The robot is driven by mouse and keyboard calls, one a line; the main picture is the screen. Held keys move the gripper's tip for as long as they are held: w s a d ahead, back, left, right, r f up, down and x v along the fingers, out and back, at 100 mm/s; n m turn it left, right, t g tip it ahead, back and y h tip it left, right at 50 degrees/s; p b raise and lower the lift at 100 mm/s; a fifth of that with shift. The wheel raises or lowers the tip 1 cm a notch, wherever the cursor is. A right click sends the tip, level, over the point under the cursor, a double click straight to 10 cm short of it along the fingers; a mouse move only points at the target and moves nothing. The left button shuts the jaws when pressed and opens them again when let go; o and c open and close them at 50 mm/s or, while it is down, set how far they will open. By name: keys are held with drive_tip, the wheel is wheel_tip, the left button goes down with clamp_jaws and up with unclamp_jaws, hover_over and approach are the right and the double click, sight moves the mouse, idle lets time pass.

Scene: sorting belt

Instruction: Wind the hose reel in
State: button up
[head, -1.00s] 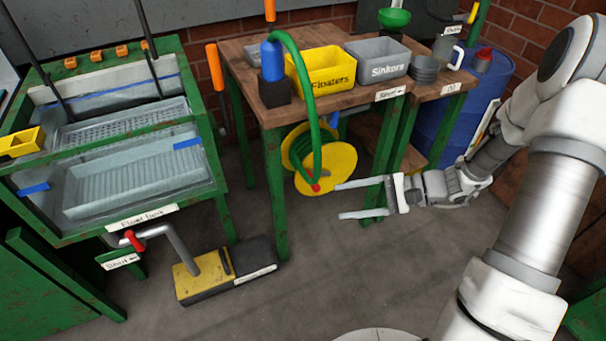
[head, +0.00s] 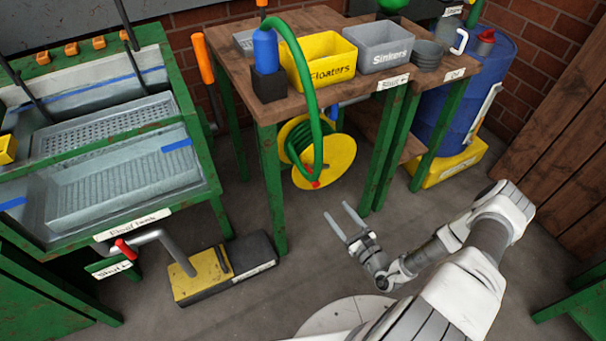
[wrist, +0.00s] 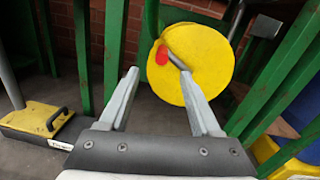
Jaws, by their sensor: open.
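The hose reel (head: 338,163) has yellow discs with green hose wound between them, and hangs under the wooden table. A length of green hose (head: 309,90) runs from the blue nozzle (head: 266,52) on the tabletop down in front of the reel. A red knob (head: 314,184) shows low on the near disc; in the wrist view the red part (wrist: 162,54) is at the disc's left, beside a grey bar. My gripper (head: 337,217) is open and empty, below and in front of the reel. In the wrist view its fingers (wrist: 163,75) point toward the yellow disc (wrist: 203,62).
Green table legs (head: 272,190) stand on both sides of the reel. A yellow and black pedal block (head: 205,275) lies on the floor at the left, under the float tank (head: 125,225). Floor in front of the reel is clear.

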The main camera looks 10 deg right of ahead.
sight(312, 178)
drive_tip(key=shift+m+h, duration=0.6)
drive_tip(key=b+x, duration=0.1)
drive_tip(key=x, duration=0.4)
drive_tip(key=b+x, duration=0.2)
drive_tip(key=x, duration=0.4)
drive_tip(key=f+b+x, duration=0.1)
drive_tip(key=x, duration=0.5)
drive_tip(key=shift+w+f+b, duration=0.15)
drive_tip(key=shift+w+b, duration=0.05)
drive_tip(key=shift+b, duration=0.15)
clamp_jaws()
